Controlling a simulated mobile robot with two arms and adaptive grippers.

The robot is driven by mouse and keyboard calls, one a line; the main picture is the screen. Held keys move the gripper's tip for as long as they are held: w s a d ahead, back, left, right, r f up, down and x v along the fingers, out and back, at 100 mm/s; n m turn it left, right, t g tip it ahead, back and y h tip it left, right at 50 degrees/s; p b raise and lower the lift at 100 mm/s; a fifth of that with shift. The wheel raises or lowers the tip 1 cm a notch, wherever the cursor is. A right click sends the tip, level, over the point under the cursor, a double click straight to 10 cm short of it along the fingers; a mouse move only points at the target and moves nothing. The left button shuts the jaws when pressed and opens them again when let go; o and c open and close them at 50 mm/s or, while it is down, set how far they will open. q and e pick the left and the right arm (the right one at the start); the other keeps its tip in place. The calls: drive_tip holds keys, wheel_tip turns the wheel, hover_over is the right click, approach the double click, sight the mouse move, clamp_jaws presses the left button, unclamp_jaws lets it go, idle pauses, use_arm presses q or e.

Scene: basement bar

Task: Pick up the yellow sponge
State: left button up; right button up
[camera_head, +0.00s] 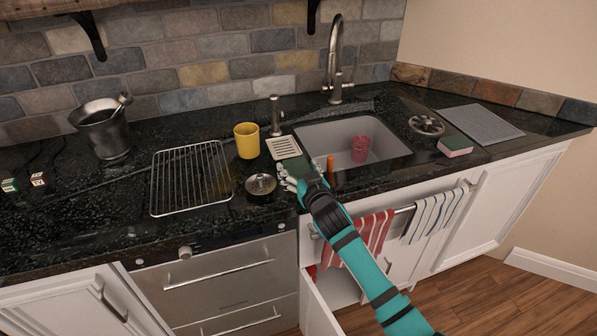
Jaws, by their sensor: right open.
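My right gripper (290,181) reaches in from the lower right over the counter's front, left of the sink, with its jaws open. Just beyond its fingers lies a dark green flat thing (299,165), partly hidden by the gripper; it may be the green top of a sponge, but I cannot make out any yellow on it. A separate sponge with a green top and pink side (455,147) lies right of the sink. My left gripper is not in view.
A white slotted dish (283,147), yellow cup (247,141), round metal lid (261,184) and orange-brown upright thing (330,166) stand close around the gripper. The sink (390,143) holds a pink cup (360,149). A wire rack (190,178) lies left. A cabinet door stands open below.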

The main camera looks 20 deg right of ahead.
drive_tip(key=shift+w, duration=0.2)
drive_tip(key=c, duration=0.5)
drive_tip(key=shift+o, duration=0.2)
